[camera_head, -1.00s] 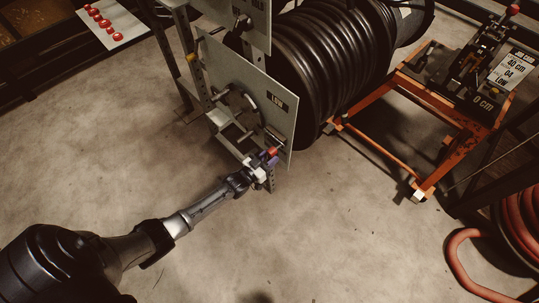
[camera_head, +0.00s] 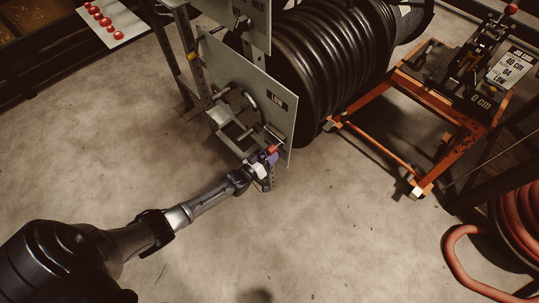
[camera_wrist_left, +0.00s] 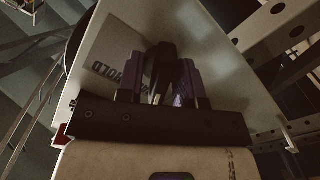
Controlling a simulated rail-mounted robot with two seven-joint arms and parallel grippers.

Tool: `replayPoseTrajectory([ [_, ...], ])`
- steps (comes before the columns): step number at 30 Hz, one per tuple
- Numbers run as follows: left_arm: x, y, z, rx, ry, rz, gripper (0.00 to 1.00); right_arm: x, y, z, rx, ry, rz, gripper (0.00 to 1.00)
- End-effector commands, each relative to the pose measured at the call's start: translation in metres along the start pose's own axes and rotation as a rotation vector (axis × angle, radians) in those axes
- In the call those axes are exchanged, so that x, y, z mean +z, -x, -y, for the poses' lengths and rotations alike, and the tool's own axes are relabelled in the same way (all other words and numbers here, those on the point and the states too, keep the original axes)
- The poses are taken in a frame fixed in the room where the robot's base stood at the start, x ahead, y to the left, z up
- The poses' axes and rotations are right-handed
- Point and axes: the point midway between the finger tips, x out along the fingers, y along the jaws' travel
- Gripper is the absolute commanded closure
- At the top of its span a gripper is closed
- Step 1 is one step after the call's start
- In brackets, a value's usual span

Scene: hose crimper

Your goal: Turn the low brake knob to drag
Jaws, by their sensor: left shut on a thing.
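The word HOLD shows upside down on a label (camera_wrist_left: 108,62) left of the knob. The fingers hide most of the knob, and its pointing direction is unclear. My right gripper is out of view.
A second panel (camera_head: 236,17) marked HOLD stands above. A black hose reel (camera_head: 335,60) is behind the plates. An orange cart (camera_head: 447,165) stands at right, and a red hose coil (camera_head: 515,222) lies at lower right. The floor (camera_head: 330,235) in front is clear.

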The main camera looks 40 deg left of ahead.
Motion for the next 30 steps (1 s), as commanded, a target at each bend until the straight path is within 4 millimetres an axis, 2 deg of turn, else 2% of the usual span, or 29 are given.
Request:
replayPoseTrajectory([
  [9, 0.000, 0.000, 0.000, 0.000, 0.000, 0.000, 0.90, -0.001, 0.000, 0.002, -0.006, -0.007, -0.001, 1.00],
  [10, 0.000, 0.000, 0.000, 0.000, 0.000, 0.000, 0.65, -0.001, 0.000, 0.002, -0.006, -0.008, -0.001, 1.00],
  [12, 0.000, 0.000, 0.000, 0.000, 0.000, 0.000, 0.58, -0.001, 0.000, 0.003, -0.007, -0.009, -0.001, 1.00],
  [22, 0.000, 0.006, 0.000, -0.001, 0.000, 0.002, 0.58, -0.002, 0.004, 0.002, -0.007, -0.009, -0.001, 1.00],
  [26, -0.002, 0.024, -0.001, -0.002, 0.000, 0.004, 0.58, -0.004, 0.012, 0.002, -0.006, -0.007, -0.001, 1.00],
  [30, -0.002, 0.052, -0.002, -0.002, 0.000, 0.004, 0.58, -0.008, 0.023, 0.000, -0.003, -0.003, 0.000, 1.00],
])
